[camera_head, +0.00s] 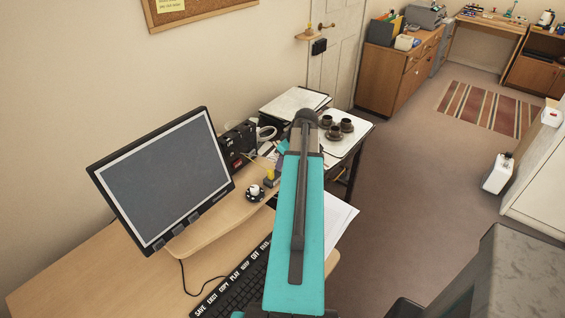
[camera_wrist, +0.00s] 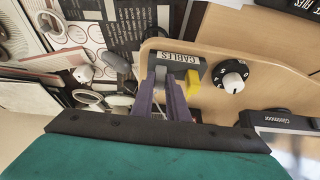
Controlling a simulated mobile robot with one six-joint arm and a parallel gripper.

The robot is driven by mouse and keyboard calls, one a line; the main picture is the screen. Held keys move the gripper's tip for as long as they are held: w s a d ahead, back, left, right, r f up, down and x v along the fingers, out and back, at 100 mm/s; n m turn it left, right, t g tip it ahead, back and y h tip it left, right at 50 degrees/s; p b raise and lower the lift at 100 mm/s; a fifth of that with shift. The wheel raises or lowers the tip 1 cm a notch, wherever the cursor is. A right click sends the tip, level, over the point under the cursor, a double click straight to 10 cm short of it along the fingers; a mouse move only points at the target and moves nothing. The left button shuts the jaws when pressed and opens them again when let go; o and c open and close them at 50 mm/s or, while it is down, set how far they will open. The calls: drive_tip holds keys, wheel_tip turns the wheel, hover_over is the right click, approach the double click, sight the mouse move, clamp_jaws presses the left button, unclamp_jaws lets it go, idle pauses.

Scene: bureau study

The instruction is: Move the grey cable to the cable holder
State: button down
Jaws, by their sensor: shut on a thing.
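The cable holder (camera_wrist: 178,60), a grey block labelled CABLES, sits near the edge of the raised wooden shelf in the wrist view. A yellow cable end (camera_wrist: 194,79) is at its right side. The holder also shows beside my arm in the head view (camera_head: 271,180). My gripper (camera_wrist: 161,88) is right at the holder, its two fingers close together and shut on a small grey piece, which looks like the grey cable. The fingers hide most of it. A grey plug-like piece (camera_wrist: 117,62) shows just left of the fingers; I cannot tell whether it belongs to the same cable.
A black dial with a white knob (camera_wrist: 232,77) stands right of the holder. A monitor (camera_head: 165,180) and keyboard (camera_head: 235,280) are on the desk. Several dark cups stand on a white tray (camera_head: 358,128) behind my arm. Open floor (camera_head: 395,220) lies to the right.

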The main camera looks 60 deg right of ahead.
drive_tip(key=c, duration=1.6)
unclamp_jaws()
drive_tip(key=shift+c, duration=0.2)
drive_tip(key=shift+r, duration=0.1)
drive_tip(key=b+v, duration=0.3)
drive_tip(key=v, duration=1)
drive_tip(key=shift+s+r, duration=0.15)
drive_tip(key=shift+r, duration=0.15)
